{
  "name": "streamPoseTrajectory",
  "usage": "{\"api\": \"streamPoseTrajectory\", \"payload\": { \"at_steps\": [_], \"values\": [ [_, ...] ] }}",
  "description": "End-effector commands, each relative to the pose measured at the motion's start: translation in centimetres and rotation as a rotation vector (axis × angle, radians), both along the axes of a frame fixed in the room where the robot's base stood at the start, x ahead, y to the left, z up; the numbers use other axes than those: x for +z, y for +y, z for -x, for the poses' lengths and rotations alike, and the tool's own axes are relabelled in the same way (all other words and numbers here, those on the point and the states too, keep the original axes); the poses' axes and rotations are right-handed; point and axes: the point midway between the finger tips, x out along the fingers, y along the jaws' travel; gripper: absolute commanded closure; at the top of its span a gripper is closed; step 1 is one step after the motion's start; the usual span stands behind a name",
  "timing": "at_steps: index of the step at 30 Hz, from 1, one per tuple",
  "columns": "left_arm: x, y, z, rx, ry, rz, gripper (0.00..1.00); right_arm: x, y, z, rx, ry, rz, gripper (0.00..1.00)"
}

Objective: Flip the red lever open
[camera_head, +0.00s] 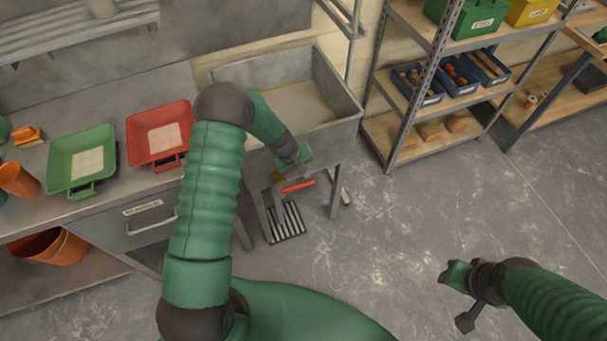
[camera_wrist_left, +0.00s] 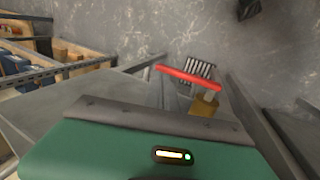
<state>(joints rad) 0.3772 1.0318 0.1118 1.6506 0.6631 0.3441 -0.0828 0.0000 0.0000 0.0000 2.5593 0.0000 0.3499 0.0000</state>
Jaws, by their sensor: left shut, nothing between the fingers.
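The red lever (camera_head: 298,186) sits on a brass valve (camera_head: 278,177) below the front of the grey sink. In the left wrist view the lever (camera_wrist_left: 188,76) lies nearly crosswise, sloping slightly down to the right, above the brass body (camera_wrist_left: 204,104). My left gripper (camera_head: 303,160) is just above the lever in the head view, shut and empty. I cannot tell whether it touches the lever. In the wrist view, the green gripper housing fills the lower part and the fingertips are not clear. My right gripper (camera_head: 456,281) is low at the right, far from the lever; its jaw opening is unclear.
The grey sink (camera_head: 345,95) stands behind the lever, with a floor drain grate (camera_head: 287,222) below. A red tub (camera_head: 160,132) and a green tub (camera_head: 82,160) stand on the left bench. Metal shelves (camera_head: 440,50) stand at the back right. The floor between is clear.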

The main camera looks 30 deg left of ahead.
Motion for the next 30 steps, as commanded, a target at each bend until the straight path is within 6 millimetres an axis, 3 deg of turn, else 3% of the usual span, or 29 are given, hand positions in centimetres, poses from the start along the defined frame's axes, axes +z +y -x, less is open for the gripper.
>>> {"api": "streamPoseTrajectory", "payload": {
  "at_steps": [6, 12, 30],
  "values": [
    [5.7, 0.2, -0.2, 0.000, -0.006, -0.004, 1.00, -0.3, 0.0, 0.1, 0.000, 0.001, 0.000, 0.64],
    [8.9, 0.2, -0.3, 0.001, -0.005, -0.004, 1.00, -0.3, 0.0, 0.0, 0.000, 0.001, 0.000, 0.64],
    [9.9, 0.1, -0.1, -0.005, -0.005, -0.008, 1.00, -0.2, 0.0, 0.0, 0.000, 0.001, 0.000, 0.64]
  ]
}}
